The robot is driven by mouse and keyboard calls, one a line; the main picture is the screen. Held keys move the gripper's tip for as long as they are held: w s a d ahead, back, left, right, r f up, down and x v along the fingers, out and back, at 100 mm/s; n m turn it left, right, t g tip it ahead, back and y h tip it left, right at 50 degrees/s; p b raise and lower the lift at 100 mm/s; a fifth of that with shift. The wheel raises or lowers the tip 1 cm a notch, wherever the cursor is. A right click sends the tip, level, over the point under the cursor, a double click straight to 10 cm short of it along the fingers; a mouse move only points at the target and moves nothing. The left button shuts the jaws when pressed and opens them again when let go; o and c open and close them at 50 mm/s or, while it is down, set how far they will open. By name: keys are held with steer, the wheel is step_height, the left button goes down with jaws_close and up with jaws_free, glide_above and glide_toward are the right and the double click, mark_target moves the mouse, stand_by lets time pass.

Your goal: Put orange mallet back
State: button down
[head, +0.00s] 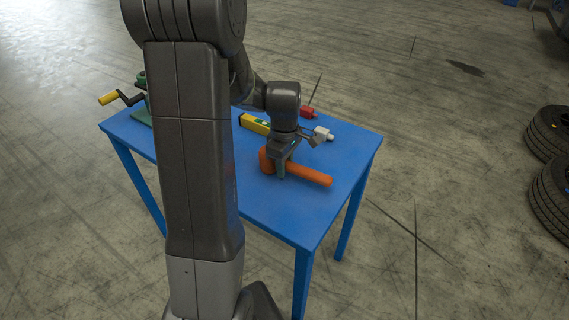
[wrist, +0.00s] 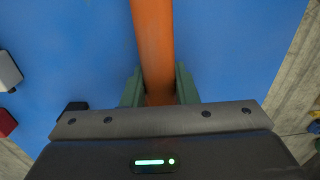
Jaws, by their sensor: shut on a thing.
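The orange mallet (head: 308,174) is at the right part of the blue table (head: 262,211), its head to the left and its handle pointing right. My gripper (head: 281,170) points down over the mallet and is shut on it near the head. In the wrist view the mallet's handle (wrist: 153,45) runs up between the two green fingers (wrist: 160,88), one on each side. The mallet's head is hidden there behind the gripper body. I cannot tell whether the mallet touches the tabletop or is slightly raised.
Behind my gripper lie a yellow level (head: 255,124), a red item (head: 307,112) and a white-headed tool (head: 322,133). A yellow-handled crank (head: 110,98) sits at the table's left end. The table's front right is bare. Tyres (head: 549,134) stand on the floor at right.

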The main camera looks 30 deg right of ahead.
steer(key=shift+f, duration=0.1)
steer(key=c, duration=1.1)
jaws_free()
steer(key=shift+c, duration=0.2)
steer(key=shift+f, duration=0.15)
step_height(320, 180, up, 14)
steer(key=shift+w+d, duration=0.15)
steer(key=shift+w, duration=0.1)
steer(key=f, duration=1.3)
steer(key=shift+s+a+f, duration=0.2)
steer(key=shift+s+f, duration=0.05)
steer(key=shift+s, duration=0.05)
steer(key=shift+w+d+f, duration=0.1)
steer(key=shift+f, duration=0.1)
